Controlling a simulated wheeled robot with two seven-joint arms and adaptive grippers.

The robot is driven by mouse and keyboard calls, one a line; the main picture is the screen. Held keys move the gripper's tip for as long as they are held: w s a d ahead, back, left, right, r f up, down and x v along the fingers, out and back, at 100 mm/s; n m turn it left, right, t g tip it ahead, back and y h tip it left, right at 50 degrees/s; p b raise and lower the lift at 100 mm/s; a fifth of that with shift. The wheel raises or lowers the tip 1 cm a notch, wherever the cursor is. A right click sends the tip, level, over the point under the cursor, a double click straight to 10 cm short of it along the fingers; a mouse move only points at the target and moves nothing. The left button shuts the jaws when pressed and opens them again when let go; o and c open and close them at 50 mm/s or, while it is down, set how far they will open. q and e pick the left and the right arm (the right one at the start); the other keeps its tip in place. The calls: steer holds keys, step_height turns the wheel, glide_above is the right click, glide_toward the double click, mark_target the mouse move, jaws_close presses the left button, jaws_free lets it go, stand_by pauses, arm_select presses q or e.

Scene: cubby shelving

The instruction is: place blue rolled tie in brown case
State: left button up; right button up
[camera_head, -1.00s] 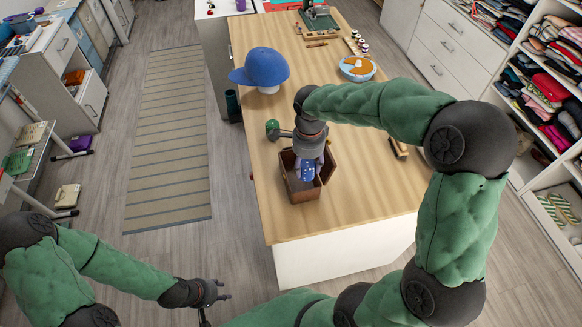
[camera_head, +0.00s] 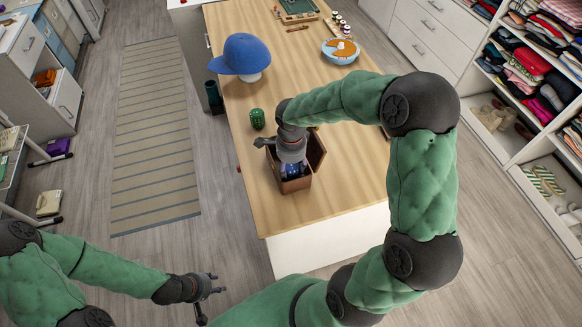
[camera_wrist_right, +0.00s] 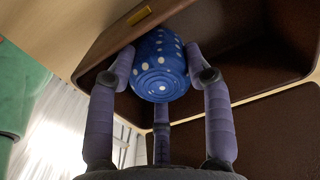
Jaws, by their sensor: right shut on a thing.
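The blue rolled tie (camera_wrist_right: 160,62), with white dots, sits between the purple-grey fingers of my right gripper (camera_head: 292,167) in the right wrist view. In the head view only a small blue part of the tie (camera_head: 291,171) shows below the gripper. The open brown case (camera_head: 297,186) stands on the wooden table, and the gripper reaches down into its opening. In the right wrist view the brown walls of the case (camera_wrist_right: 245,60) are close around the tie; whether the tie touches the case bottom is hidden. My left gripper (camera_head: 217,284) is open and empty, away from the table.
A green round object (camera_head: 257,118) stands just behind the case. A blue cap (camera_head: 246,55) and a bowl (camera_head: 341,50) are farther back on the wooden table (camera_head: 340,190). The table's front right is clear. Clothes shelves (camera_head: 525,75) stand at the right.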

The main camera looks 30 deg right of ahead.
mark_target(291, 166)
steer(key=shift+f, duration=0.15)
steer(key=o, duration=0.9)
steer(key=shift+r, duration=0.2)
step_height(291, 166, up, 12)
steer(key=p, duration=0.2)
steer(key=shift+p, duration=0.35)
